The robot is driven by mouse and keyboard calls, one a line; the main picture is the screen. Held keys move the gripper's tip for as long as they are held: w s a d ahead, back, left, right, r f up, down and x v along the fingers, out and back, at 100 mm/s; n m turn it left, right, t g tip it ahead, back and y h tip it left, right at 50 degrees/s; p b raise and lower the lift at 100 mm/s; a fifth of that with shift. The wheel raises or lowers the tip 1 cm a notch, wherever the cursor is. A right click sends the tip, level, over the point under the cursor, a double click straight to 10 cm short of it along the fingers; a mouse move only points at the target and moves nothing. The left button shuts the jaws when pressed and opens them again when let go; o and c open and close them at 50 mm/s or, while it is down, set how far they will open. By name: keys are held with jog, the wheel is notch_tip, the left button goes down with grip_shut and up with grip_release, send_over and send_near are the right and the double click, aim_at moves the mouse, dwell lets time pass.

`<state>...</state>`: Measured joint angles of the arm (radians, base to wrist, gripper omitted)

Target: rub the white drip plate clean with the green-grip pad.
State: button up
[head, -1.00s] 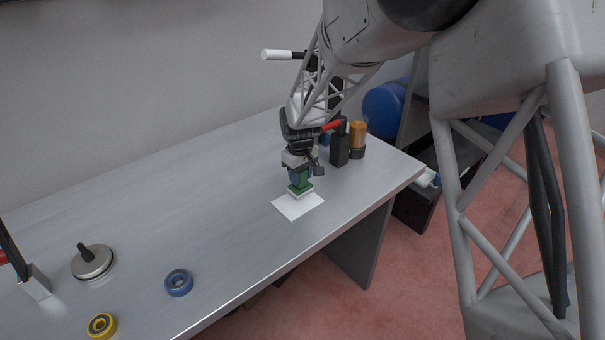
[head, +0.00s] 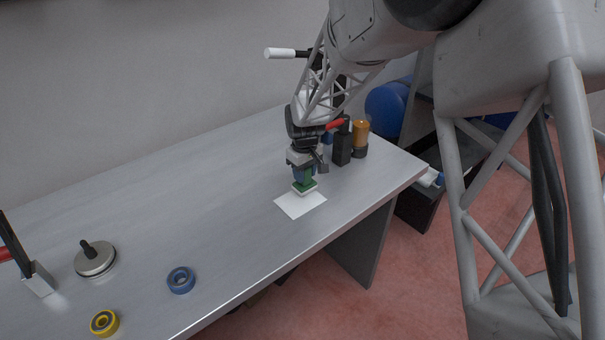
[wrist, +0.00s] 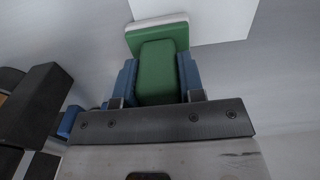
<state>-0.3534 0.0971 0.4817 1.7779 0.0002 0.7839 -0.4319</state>
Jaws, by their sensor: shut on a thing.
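The white drip plate (head: 296,206) lies flat on the metal bench, towards its right front edge. My gripper (head: 303,174) is shut on the green grip of the pad (head: 304,186). The pad's white underside sits at the plate's far edge, partly over it; I cannot tell for certain whether it touches. In the wrist view the blue fingers of my gripper (wrist: 157,82) close on both sides of the green-grip pad (wrist: 157,62). The white plate (wrist: 222,18) shows beyond it, at upper right, its left part hidden by the pad.
A black bottle (head: 342,148) and an amber container (head: 361,137) stand just right of my gripper. A blue ring (head: 181,280), a yellow ring (head: 104,323) and a round metal lid-like piece (head: 95,259) lie at the left. The middle of the bench (head: 200,205) is clear.

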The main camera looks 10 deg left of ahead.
jog(key=shift+w+d+f, duration=0.1)
jog(key=shift+w+d, duration=0.1)
jog(key=shift+d, duration=0.05)
jog(key=shift+f, duration=0.1)
jog(key=shift+s+a, duration=0.1)
jog(key=shift+s, duration=0.05)
dwell(0.3)
jog(key=shift+s+a, duration=0.5)
jog(key=shift+w+d, duration=0.1)
jog(key=shift+w, duration=0.05)
dwell(0.5)
jog(key=shift+w+d, duration=0.5)
dwell(0.5)
